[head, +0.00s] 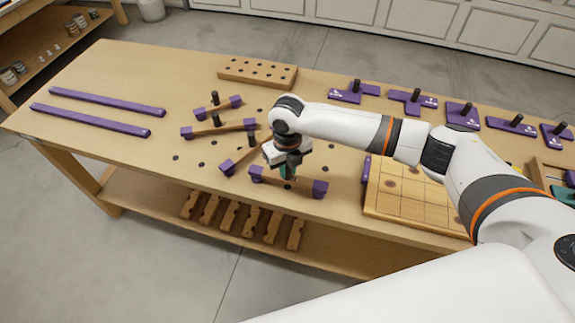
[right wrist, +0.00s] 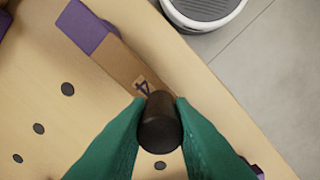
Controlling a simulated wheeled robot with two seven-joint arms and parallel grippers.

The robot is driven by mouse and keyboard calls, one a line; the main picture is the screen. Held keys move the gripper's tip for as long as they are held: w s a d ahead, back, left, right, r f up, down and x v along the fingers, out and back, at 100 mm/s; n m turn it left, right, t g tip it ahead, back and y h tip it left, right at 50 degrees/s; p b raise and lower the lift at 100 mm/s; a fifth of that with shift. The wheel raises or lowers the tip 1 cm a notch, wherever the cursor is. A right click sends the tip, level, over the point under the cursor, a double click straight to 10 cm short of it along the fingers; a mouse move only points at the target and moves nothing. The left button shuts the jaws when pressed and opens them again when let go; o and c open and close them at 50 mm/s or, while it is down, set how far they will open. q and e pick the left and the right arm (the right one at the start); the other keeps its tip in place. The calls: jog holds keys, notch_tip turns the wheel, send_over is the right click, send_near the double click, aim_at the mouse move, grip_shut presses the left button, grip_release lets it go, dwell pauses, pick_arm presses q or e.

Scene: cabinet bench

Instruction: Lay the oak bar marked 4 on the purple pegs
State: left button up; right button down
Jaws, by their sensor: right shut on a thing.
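The oak bar marked 4 (right wrist: 130,66) lies under my right gripper in the right wrist view, with its dark round knob (right wrist: 160,125) between the teal fingers. My right gripper (head: 288,174) is shut on that knob, near the table's front edge. The bar (head: 284,182) runs between a purple piece on its left (head: 255,174) and another on its right (head: 320,188). The left purple piece also shows in the right wrist view (right wrist: 82,27). I cannot tell whether the bar rests on these pieces or is slightly raised. My left gripper is out of view.
Bars with purple ends and dark knobs (head: 217,128) stand just left. Two long purple strips (head: 105,102) lie at far left. A holed wooden block (head: 257,72) and purple pieces with dark posts (head: 414,101) sit behind. A gridded board (head: 400,200) lies right.

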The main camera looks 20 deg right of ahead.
jog(key=shift+f, duration=0.3)
dwell(0.4)
jog(key=shift+f, duration=0.2)
jog(key=shift+f, duration=0.15)
dwell(0.6)
dwell(1.1)
jog(key=c, duration=0.8)
grip_release()
notch_tip(320, 180, up, 8)
jog(key=p, duration=0.7)
jog(key=shift+p, duration=0.35)
